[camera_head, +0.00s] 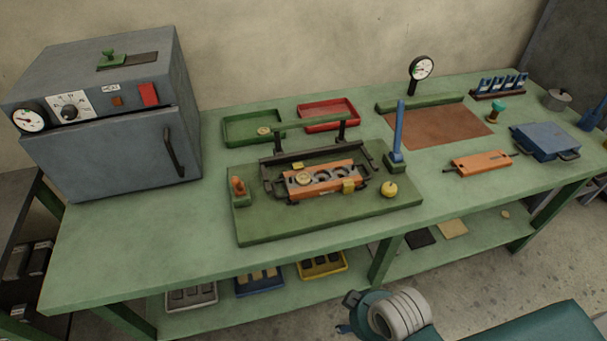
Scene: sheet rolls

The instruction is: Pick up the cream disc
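A small cream disc (303,180) sits on the left part of an orange block with round openings (330,192), inside the dark-framed fixture on the green board (290,225). Another small, pale yellowish disc (263,130) lies in the green tray (240,126) behind. I cannot tell for sure which of the two the task means. A part of my arm shows at the bottom right, below the bench's front edge.
A grey oven (105,150) stands at the left of the green bench. A blue post (398,130) and a yellow knob (389,189) stand right of the fixture. A red tray (328,112) lies behind. The bench's left front is clear.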

